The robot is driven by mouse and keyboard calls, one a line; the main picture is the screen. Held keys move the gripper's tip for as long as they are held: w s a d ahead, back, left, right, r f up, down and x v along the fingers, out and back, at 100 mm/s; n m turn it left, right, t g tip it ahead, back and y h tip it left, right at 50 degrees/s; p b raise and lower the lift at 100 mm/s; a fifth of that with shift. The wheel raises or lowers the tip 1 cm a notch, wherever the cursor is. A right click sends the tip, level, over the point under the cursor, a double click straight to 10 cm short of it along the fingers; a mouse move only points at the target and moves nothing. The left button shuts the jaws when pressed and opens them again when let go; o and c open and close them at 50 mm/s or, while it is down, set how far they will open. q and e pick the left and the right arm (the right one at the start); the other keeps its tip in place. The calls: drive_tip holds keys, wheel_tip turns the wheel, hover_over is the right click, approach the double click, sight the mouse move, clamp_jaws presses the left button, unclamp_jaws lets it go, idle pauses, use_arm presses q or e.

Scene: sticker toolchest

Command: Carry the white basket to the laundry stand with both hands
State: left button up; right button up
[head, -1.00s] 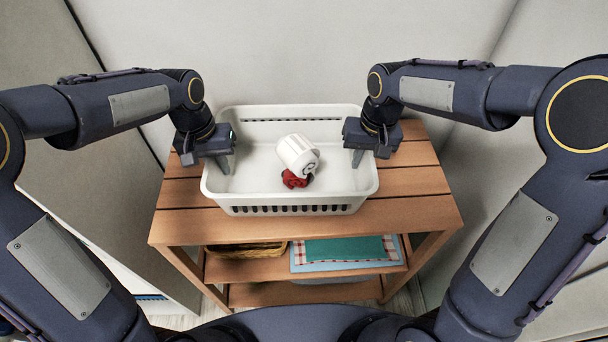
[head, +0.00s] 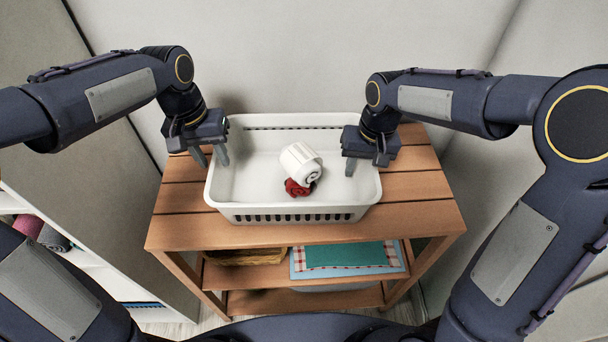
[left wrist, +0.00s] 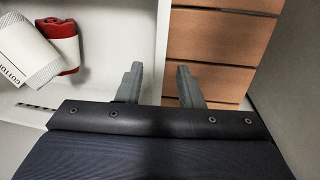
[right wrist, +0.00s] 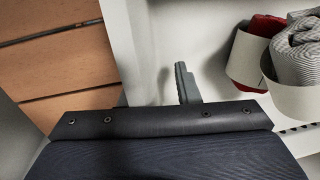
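The white basket (head: 292,214) sits upright on the slatted top of a wooden stand (head: 420,215). A white rolled cloth with dark print (head: 297,162) and a red rolled cloth (head: 297,188) lie inside it. My left gripper (head: 210,157) is open at the basket's left rim; in the left wrist view its fingers (left wrist: 160,87) are apart, one on either side of the rim. My right gripper (head: 366,165) is at the right rim, with one finger inside the basket. In the right wrist view that finger (right wrist: 187,84) stands clear of the wall; the outer finger is mostly hidden.
The stand's lower shelves hold a wicker basket (head: 243,257) and folded green and checked cloths (head: 345,256). A wall is close behind the stand. A white shelf unit with rolled items (head: 40,234) stands at the left.

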drive_tip(key=shift+r, duration=0.1)
drive_tip(key=r, duration=0.4)
drive_tip(key=d+r, duration=0.1)
drive_tip(key=r, duration=0.6)
drive_tip(key=shift+d+r, duration=0.25)
drive_tip(key=shift+r, duration=0.15)
use_arm(q)
wheel_tip(320, 180, up, 6)
drive_tip(key=shift+a, duration=0.35)
drive_tip(key=shift+r, duration=0.1)
